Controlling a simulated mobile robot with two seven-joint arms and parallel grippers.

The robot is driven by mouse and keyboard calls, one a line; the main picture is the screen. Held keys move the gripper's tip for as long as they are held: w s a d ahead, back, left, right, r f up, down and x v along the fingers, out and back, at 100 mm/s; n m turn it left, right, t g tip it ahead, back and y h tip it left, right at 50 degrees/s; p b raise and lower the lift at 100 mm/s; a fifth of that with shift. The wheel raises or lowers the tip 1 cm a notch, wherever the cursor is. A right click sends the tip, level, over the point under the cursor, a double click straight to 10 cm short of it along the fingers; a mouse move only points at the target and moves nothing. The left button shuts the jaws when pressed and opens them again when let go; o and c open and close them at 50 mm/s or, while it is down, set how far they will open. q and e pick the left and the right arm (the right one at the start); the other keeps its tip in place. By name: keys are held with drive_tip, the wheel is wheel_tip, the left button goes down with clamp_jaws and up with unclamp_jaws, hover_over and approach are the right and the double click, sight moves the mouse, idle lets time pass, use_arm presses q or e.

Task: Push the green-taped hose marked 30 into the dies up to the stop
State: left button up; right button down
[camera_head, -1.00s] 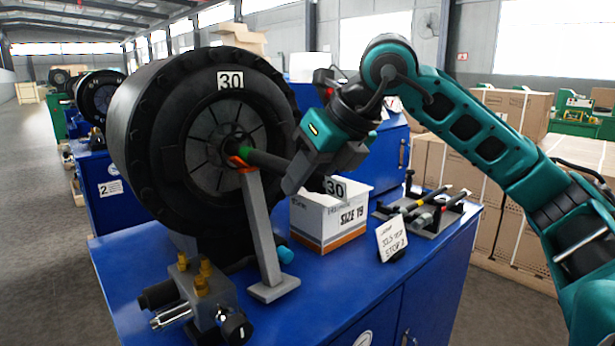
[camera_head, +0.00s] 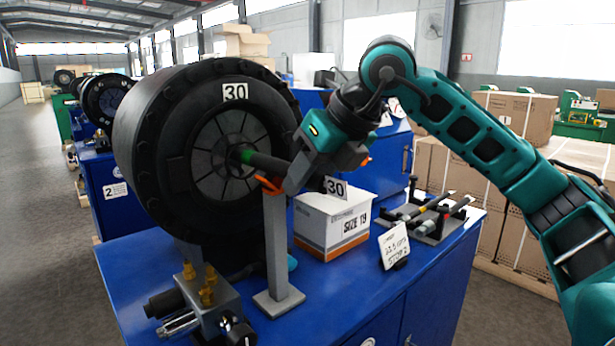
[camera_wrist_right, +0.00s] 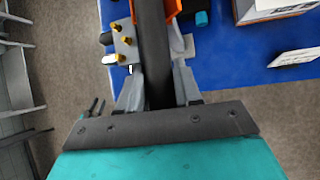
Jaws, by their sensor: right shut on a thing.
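The black hose (camera_head: 272,164) has green tape (camera_head: 248,156) near its front end and a tag marked 30 (camera_head: 336,188) at its back. My right gripper (camera_head: 298,174) is shut on it behind the tape. In the right wrist view the hose (camera_wrist_right: 153,50) runs between the fingers. The green tape is at the middle of the dies (camera_head: 218,172) of the black crimper head (camera_head: 150,150), labelled 30. How deep the hose end sits, and the stop, cannot be seen. The orange rest (camera_head: 268,185) on a grey post is just below the hose. My left gripper is out of view.
A white box marked SIZE 19 (camera_head: 318,232) and a small sign reading STOP 2 (camera_head: 395,246) stand right of the post. A valve block with brass fittings (camera_head: 207,300) stands front left. The blue bench front (camera_head: 340,300) is clear.

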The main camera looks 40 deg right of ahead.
drive_tip(key=shift+r+p, duration=0.6)
drive_tip(key=shift+r, duration=0.2)
drive_tip(key=shift+r, duration=0.1)
drive_tip(key=c, duration=0.7)
unclamp_jaws()
drive_tip(key=shift+o, duration=0.8)
drive_tip(key=shift+f, duration=0.25)
drive_tip(key=o, duration=0.5)
drive_tip(key=shift+o, duration=0.2)
drive_tip(key=shift+r, duration=0.1)
